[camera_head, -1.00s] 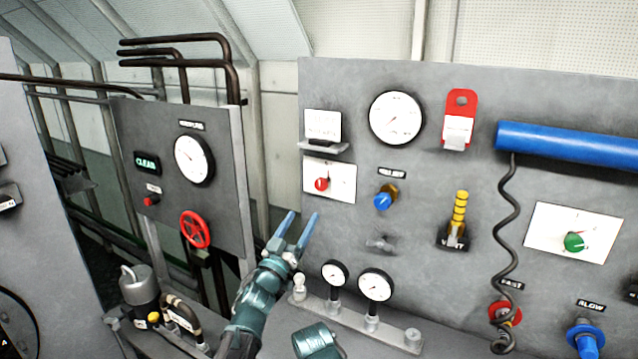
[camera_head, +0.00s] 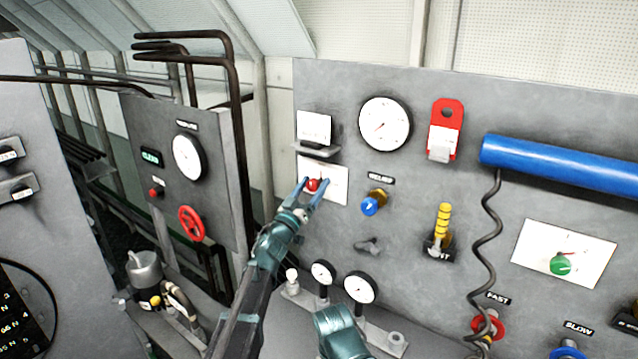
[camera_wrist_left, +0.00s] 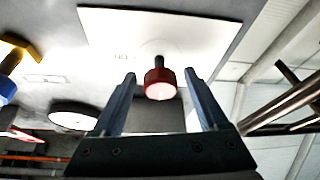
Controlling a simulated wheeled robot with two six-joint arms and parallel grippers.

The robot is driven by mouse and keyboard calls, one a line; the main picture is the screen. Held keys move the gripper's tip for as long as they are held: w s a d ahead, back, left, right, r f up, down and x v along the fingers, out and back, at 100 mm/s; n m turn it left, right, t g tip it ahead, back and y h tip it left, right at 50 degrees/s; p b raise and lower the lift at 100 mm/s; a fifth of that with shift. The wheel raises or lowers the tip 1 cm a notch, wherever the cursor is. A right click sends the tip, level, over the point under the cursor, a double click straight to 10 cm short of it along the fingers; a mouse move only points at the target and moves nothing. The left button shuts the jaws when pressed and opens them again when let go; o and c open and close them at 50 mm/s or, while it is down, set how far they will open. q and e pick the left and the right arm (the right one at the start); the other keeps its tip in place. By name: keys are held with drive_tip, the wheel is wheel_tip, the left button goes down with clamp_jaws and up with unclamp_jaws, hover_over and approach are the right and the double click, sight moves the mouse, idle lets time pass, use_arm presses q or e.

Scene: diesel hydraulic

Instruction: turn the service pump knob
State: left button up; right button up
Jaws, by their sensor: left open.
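A red knob (camera_head: 312,185) sits on a white plate (camera_head: 336,187) at the left of the large grey panel; I cannot read a pump label on it. My left gripper (camera_head: 314,182) is open, with one finger on each side of the red knob. In the left wrist view the red knob (camera_wrist_left: 160,84) stands out on its dark stem between the two fingertips, with a gap visible on each side. The white plate (camera_wrist_left: 210,40) lies behind it.
A small shelf (camera_head: 317,151) juts out just above the red knob. A blue knob (camera_head: 369,205) with a brass base is to its right. Small gauges (camera_head: 359,287) stand below. A green knob (camera_head: 562,264) is far right; a red handwheel (camera_head: 191,223) is on the left panel.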

use_arm(q)
clamp_jaws()
idle(0.4)
